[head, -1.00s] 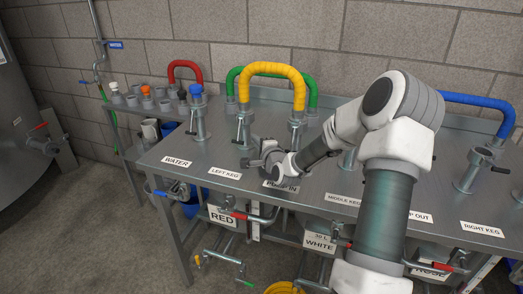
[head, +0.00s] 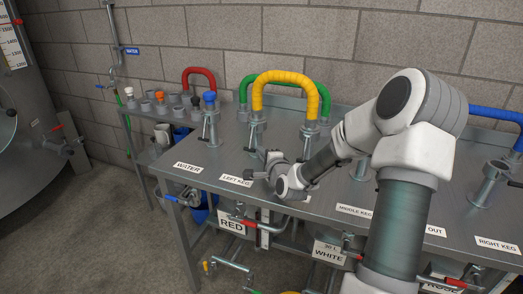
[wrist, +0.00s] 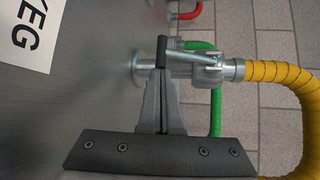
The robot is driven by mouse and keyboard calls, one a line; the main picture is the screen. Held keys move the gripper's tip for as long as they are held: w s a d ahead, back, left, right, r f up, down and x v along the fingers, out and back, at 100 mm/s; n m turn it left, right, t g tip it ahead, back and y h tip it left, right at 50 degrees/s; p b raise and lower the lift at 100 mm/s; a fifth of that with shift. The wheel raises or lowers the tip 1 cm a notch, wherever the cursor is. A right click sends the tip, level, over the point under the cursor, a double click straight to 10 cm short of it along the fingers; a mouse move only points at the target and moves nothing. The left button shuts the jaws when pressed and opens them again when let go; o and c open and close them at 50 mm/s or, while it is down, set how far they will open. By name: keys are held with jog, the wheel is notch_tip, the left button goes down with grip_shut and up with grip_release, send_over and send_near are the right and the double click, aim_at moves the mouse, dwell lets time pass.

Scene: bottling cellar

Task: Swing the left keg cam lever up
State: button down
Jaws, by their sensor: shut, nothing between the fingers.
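The left keg coupling (head: 256,122) is a grey metal post behind the LEFT KEG label (head: 236,180), with the yellow hose (head: 289,76) on its top. The coupling also shows in the wrist view (wrist: 207,70). Its cam lever (wrist: 162,50) has a black grip and a thin metal rod, and hangs down along the post; it is small in the head view (head: 252,138). My gripper (head: 264,157) is shut and empty, low in front of the post. In the wrist view its fingertips (wrist: 161,82) are at the black grip; I cannot tell whether they touch.
The water post with a blue cap (head: 209,118) stands to the left. Green (head: 248,88) and red (head: 199,76) hoses are behind.

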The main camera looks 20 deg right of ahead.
jog(key=shift+s+a+r+p, duration=0.15)
jog(key=shift+r+p, duration=0.1)
jog(key=shift+p, duration=0.4)
jog(key=r+g+p, duration=0.1)
jog(key=p, duration=0.2)
jog(key=s+a+r+m+g+y+p, duration=0.1)
jog(key=p, duration=0.3)
jog(key=shift+m, duration=0.3)
jog(key=r+g+p, duration=0.1)
jog(key=p, duration=0.3)
jog(key=a+m+g+y+p, duration=0.1)
jog(key=p, duration=0.3)
jog(key=shift+s+r+m+g, duration=0.3)
jog(key=shift+s+r+g, duration=0.05)
jog(key=shift+s+g, duration=0.05)
jog(key=r+m+g+y+p, duration=0.1)
jog(key=r+g+y+p, duration=0.1)
jog(key=p, duration=0.3)
jog(key=r+m+g+y+p, duration=0.1)
jog(key=r+g+y+p, duration=0.1)
jog(key=p, duration=0.4)
jog(key=shift+s+a+r+m+g, duration=0.25)
jog(key=shift+m+g, duration=0.15)
jog(key=shift+g, duration=0.1)
jog(key=shift+w+d+r, duration=0.1)
jog(key=shift+d, duration=0.1)
